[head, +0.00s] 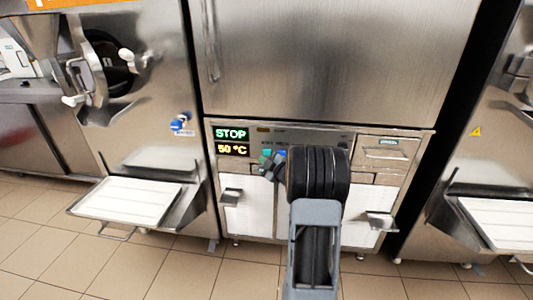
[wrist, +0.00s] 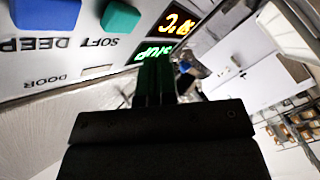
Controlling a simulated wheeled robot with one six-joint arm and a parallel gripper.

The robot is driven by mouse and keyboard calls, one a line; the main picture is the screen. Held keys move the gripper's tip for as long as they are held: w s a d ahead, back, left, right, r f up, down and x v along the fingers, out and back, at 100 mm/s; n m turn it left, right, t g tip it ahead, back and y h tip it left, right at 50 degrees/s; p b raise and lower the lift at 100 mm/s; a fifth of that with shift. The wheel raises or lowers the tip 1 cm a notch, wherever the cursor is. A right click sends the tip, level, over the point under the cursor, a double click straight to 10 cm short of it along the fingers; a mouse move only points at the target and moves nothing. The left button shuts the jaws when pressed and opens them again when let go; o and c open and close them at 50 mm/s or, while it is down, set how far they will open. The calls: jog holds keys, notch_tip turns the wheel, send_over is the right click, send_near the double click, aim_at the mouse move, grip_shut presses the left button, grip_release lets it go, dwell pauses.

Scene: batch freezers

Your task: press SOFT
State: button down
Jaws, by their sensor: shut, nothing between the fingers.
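In the head view the teal button (head: 265,155) and the blue button (head: 281,154) sit on the panel, partly crowded by my arm. My gripper (wrist: 156,62) is shut and empty. In the wrist view its tips overlap the edge of the STOP display (wrist: 152,52), to the right of the teal button and apart from it in the picture. Contact with the panel cannot be told.
A DOOR label (wrist: 47,81) is on the panel. Other machines with white trays (head: 128,201) stand left and right. A tiled floor (head: 130,268) lies in front.

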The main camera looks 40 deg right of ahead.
jog(key=shift+w+d, duration=0.7)
jog(key=shift+w+d, duration=0.15)
dwell(1.7)
jog(key=shift+w+d, duration=0.15)
jog(key=shift+w+d, duration=0.35)
dwell(1.0)
jog(key=shift+s+a, duration=0.1)
dwell(0.4)
jog(key=shift+s+a, duration=0.55)
jog(key=shift+s+a+b, duration=0.9)
jog(key=shift+s+a, duration=0.85)
jog(key=shift+s, duration=0.05)
